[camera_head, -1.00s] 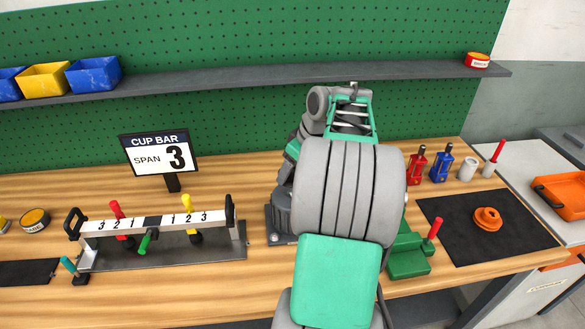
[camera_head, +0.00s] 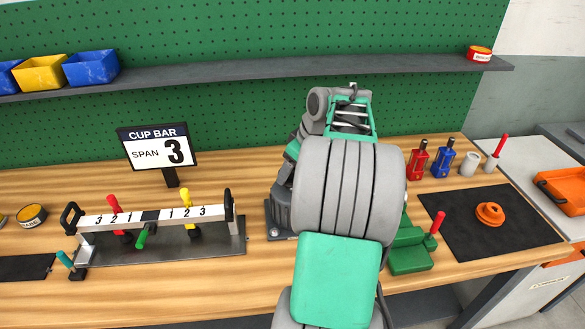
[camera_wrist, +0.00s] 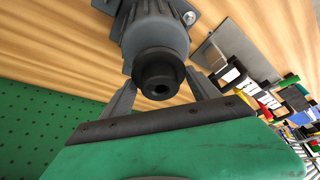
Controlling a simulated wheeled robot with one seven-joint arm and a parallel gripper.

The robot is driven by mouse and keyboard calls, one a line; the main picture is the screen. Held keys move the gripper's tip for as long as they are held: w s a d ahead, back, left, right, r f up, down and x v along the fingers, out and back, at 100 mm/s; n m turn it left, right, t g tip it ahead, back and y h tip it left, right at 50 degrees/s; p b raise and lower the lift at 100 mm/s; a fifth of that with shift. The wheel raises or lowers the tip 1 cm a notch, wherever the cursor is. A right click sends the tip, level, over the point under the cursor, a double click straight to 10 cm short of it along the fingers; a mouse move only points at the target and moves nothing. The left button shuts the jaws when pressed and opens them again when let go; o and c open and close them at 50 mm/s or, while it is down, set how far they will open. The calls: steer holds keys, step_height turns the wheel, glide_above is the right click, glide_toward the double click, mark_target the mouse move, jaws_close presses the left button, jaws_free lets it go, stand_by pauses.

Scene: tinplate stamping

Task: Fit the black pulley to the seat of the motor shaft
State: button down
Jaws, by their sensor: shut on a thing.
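In the wrist view the black pulley (camera_wrist: 151,67) is between the two fingers of my gripper (camera_wrist: 161,80), which is shut on it. Its round end with a central hole faces the camera. The grey motor (camera_wrist: 155,35) is directly behind the pulley and roughly in line with it. The pulley hides the motor shaft and its seat, so I cannot tell how far the pulley is on it. In the head view only the motor's left side (camera_head: 280,213) shows beside my arm; my gripper and the black pulley are hidden there.
An orange pulley (camera_head: 489,212) lies on a dark mat (camera_head: 465,240) at the right. A green fixture with a red handle (camera_head: 410,258) stands close to my arm's right. The cup bar (camera_head: 155,218) stands at the left. A shelf (camera_head: 250,74) runs along the green pegboard.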

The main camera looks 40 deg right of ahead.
steer(key=shift+f+b, duration=1.25)
steer(key=shift+f, duration=0.3)
steer(key=shift+c, duration=2.4)
jaws_free()
steer(key=o, duration=0.4)
steer(key=shift+c, duration=0.2)
steer(key=shift+f, duration=0.1)
steer(key=v, duration=0.8)
